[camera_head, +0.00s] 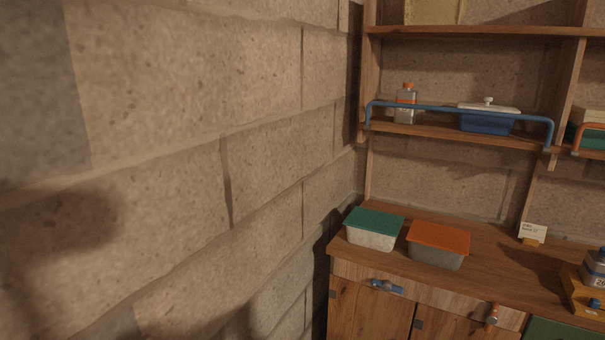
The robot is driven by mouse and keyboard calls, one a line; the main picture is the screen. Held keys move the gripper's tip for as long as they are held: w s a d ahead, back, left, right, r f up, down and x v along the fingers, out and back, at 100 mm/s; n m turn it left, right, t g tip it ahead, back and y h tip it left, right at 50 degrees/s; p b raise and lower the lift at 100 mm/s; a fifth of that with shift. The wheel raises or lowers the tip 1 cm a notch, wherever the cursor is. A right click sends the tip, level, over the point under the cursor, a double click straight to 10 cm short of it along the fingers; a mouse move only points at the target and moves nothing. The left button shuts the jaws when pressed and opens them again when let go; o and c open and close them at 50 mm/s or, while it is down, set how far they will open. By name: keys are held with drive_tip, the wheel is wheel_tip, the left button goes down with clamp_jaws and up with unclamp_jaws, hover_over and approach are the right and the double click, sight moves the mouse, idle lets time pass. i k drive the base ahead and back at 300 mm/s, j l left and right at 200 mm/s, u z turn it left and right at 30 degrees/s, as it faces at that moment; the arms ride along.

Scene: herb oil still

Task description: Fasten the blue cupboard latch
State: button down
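The blue cupboard latch (386,285) is small and sits on the wooden front rail just under the worktop, above the left cupboard door (355,309). Its bar lies nearly level, with a grey part toward its left. It is too small to tell whether it is fastened. The left door looks flush with the front. My gripper is not in view.
An orange-brown latch (491,315) is on the rail further right. The worktop (490,255) holds a green-lidded box (373,230), an orange-lidded box (438,244) and a small card (533,231). A stone wall (200,130) fills the left. A blue rail (450,109) guards the shelf.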

sight(387, 286)
drive_tip(key=i+l+u, duration=0.1)
drive_tip(key=i, duration=0.4)
drive_tip(key=i+l, duration=0.25)
drive_tip(key=i, duration=0.3)
drive_tip(key=u, duration=0.05)
